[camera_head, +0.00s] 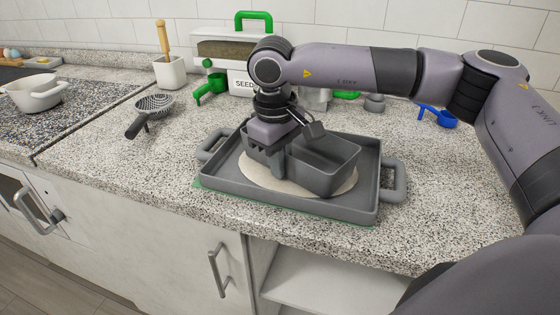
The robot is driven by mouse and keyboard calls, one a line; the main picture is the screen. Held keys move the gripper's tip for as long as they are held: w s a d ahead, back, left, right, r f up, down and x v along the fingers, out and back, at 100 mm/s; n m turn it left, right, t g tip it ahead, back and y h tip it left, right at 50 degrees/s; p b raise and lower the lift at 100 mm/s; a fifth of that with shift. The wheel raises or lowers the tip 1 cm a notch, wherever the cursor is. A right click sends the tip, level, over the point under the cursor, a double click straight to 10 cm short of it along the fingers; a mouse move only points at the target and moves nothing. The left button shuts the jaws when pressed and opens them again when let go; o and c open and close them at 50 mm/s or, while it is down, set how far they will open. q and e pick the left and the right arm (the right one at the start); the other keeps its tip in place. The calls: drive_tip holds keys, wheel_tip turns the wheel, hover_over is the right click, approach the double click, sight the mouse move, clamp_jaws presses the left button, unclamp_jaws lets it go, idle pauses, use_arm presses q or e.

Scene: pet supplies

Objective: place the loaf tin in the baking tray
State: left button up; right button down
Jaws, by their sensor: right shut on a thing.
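The grey loaf tin (327,167) is inside the grey baking tray (373,178), over a round beige sheet (265,178) on the tray's floor. The tin is upright; I cannot tell whether it touches the tray floor. My right gripper (284,150) comes down from above and is shut on the tin's left end wall. The gripper hides part of that end. My left gripper is not in view.
Behind the tray stands a seed box (226,52) with a green handle. A white pot (34,92) is far left.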

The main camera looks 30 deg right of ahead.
drive_tip(key=shift+f, duration=0.15)
drive_tip(key=c, duration=1.3)
unclamp_jaws()
drive_tip(key=shift+o, duration=0.2)
drive_tip(key=shift+r, duration=0.45)
wheel_tip(320, 180, up, 11)
drive_tip(key=a, duration=0.1)
drive_tip(key=shift+s+r, duration=0.15)
drive_tip(key=shift+r, duration=0.05)
drive_tip(key=shift+a, duration=0.1)
